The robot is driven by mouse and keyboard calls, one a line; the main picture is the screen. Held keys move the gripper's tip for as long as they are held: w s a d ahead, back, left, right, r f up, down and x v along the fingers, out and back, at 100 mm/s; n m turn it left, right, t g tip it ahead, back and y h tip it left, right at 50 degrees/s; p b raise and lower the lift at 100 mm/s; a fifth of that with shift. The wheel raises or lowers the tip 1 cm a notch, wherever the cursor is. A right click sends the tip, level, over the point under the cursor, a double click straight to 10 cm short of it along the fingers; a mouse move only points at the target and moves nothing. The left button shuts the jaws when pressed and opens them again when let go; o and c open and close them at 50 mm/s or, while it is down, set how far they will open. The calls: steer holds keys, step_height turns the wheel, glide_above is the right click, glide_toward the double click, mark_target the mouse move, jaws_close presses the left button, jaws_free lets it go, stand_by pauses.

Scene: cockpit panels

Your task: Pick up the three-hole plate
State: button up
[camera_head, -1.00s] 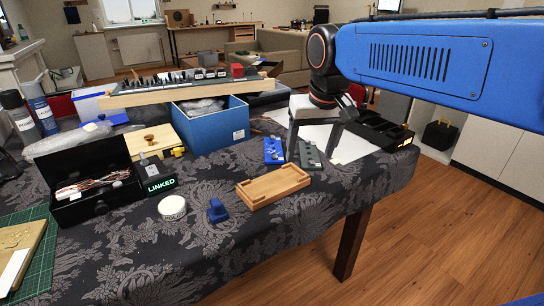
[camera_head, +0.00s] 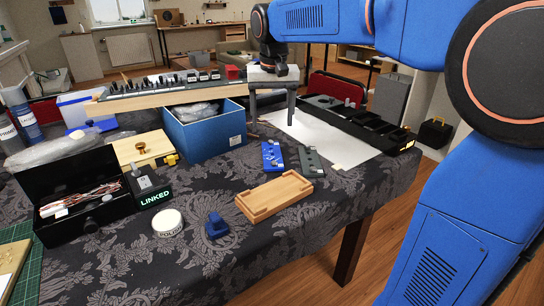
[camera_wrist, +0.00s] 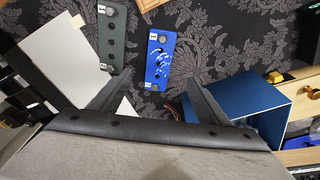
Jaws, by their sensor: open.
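Two small plates lie side by side on the patterned dark cloth. One is a blue plate (camera_head: 272,156) with white marks and metal knobs; the other is a dark grey-green plate (camera_head: 311,161) with knobs. In the wrist view the blue plate (camera_wrist: 160,60) and the grey-green plate (camera_wrist: 112,38) lie beyond my fingertips, the blue one nearly centred. Both show dark holes, too small to count surely. My gripper (camera_head: 271,119) is open and empty above the table, behind the plates in the head view; its spread fingers also show in the wrist view (camera_wrist: 155,82).
A wooden tray (camera_head: 275,209) lies in front of the plates. A blue box (camera_head: 208,140) stands left of my gripper, a white sheet (camera_head: 335,143) lies right, and a long black organiser (camera_head: 375,133) is beyond it. A blue block (camera_head: 216,226) sits on open cloth at the front.

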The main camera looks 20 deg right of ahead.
glide_above(272, 154)
steer(key=s, duration=0.2)
steer(key=f, duration=0.7)
steer(key=shift+a+f, duration=0.3)
steer(key=shift+f, duration=0.05)
steer(key=f, duration=0.1)
steer(key=w+f, duration=0.1)
steer(key=f, duration=0.1)
steer(key=shift+w+d+f, duration=0.2)
steer(key=shift+f, duration=0.1)
steer(key=shift+w+f, duration=0.1)
steer(key=shift+f, duration=0.6)
steer(key=c, duration=1.2)
steer(key=shift+r, duration=0.15)
